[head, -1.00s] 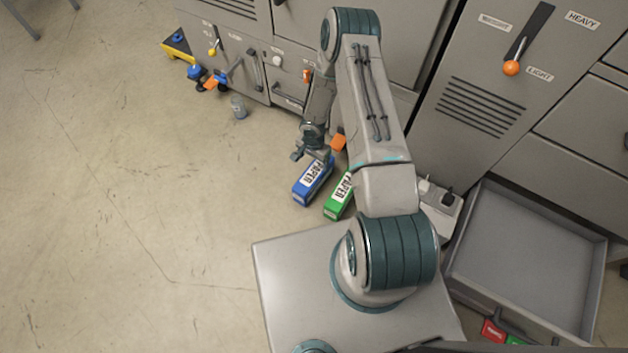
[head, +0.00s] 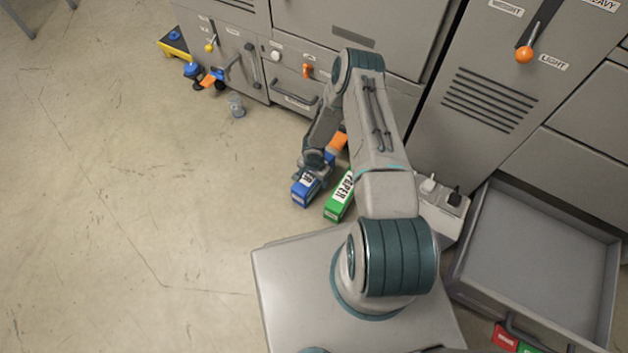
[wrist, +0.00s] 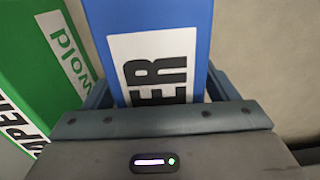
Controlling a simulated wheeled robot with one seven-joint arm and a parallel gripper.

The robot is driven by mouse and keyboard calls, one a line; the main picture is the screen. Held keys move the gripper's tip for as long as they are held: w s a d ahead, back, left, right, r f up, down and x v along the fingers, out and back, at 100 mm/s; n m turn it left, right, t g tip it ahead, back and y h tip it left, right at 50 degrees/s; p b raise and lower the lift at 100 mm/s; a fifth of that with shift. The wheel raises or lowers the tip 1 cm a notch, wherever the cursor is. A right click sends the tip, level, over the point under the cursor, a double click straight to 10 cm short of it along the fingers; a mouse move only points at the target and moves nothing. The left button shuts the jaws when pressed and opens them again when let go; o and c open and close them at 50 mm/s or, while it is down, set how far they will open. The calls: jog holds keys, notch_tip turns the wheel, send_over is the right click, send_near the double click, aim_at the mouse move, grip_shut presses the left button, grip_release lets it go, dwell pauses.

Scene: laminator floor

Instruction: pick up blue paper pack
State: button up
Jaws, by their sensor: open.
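The blue paper pack (head: 301,193) lies on the floor in front of my base, with a white label marked PAPER. My gripper (head: 314,169) is over it in the head view and hides its far part. In the wrist view the blue pack (wrist: 200,40) fills the middle and runs between the open fingers of my gripper (wrist: 160,95), one finger on each side. I cannot tell whether the fingers touch it. The green paper pack (head: 338,205) lies just to the right in the head view; in the wrist view it is at the left (wrist: 40,70).
An orange object (head: 339,141) is close behind my gripper. A grey open tray (head: 480,235) and a power strip (head: 444,210) are to the right. A small cup (head: 236,105) stands by the grey cabinets. The floor to the left is clear.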

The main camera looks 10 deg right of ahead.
jog(key=shift+f, duration=0.1)
jog(key=shift+c, duration=0.3)
jog(key=shift+w, duration=0.1)
grip_shut()
